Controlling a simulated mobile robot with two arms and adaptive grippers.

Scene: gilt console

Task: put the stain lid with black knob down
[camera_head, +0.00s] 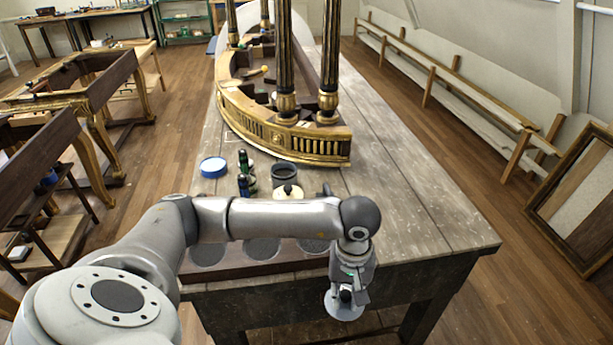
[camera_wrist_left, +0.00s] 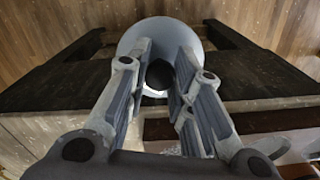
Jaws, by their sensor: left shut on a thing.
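The stain lid with black knob is a pale grey round disc (camera_head: 343,307) in the head view, hanging below my left gripper (camera_head: 348,292). It is in the air by the workbench's front edge. In the left wrist view the lid (camera_wrist_left: 165,30) lies beyond the fingertips. Its black knob (camera_wrist_left: 160,74) sits between the two fingers (camera_wrist_left: 158,78), which are shut on it. My left arm reaches across the front of the workbench (camera_head: 400,195) and hides part of what stands there. My right gripper is not in view.
A dark wooden rack (camera_head: 287,263) with several round recesses lies at the bench front, partly behind my arm. The bench's right side is clear.

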